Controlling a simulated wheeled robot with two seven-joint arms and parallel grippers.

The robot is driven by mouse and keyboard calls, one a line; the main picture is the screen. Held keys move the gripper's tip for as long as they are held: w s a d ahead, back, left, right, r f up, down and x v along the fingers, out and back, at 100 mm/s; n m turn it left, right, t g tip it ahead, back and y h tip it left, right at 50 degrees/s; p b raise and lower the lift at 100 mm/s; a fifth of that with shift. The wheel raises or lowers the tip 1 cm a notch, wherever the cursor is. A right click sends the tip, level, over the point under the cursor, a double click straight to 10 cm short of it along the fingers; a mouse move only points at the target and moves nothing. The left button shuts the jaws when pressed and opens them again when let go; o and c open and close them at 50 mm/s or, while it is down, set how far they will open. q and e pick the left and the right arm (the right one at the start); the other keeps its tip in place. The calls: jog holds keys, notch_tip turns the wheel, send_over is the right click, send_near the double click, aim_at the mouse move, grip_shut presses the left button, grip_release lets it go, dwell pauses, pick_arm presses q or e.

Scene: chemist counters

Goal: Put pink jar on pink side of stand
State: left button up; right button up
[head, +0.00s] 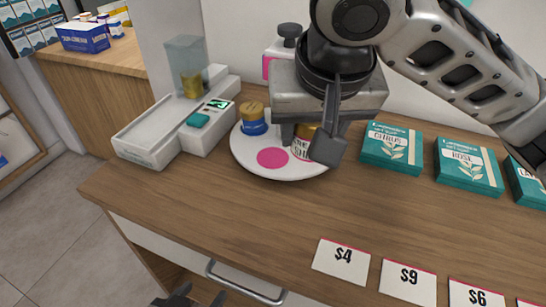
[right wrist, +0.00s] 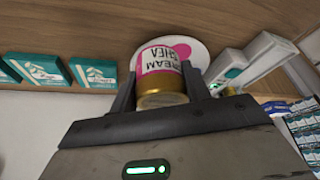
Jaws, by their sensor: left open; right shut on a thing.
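The pink jar (head: 301,148) has a gold lid and a white and pink label; it also shows in the right wrist view (right wrist: 160,62). My right gripper (head: 306,142) is shut on it, over the right part of the round white stand (head: 247,153). The jar is partly hidden by the gripper in the head view, and I cannot tell whether it touches the stand. The stand's pink spot (head: 272,158) is bare, just left of the jar. A blue jar with a gold lid (head: 252,122) stands at the stand's back left. My left gripper (head: 190,297) is open and empty at the bottom edge.
A white and grey device (head: 160,137) with a clear hopper stands left of the stand. Teal boxes (head: 393,148) line the counter to the right. Price cards (head: 342,259) lie along the front edge. The counter between stand and cards is clear.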

jog(key=w+a+f, duration=0.3)
jog(key=w+f, duration=0.1)
jog(key=w, duration=0.4)
jog(key=b, duration=0.1)
send_over(272, 153)
jog(key=s, duration=0.2)
notch_tip(272, 153, down, 5)
jog(key=shift+d+f, duration=0.1)
jog(key=shift+d, duration=0.05)
jog(key=shift+w+f, duration=0.25)
jog(key=shift+f, duration=1.55)
jog(key=o, duration=1)
jog(key=shift+f, duration=0.15)
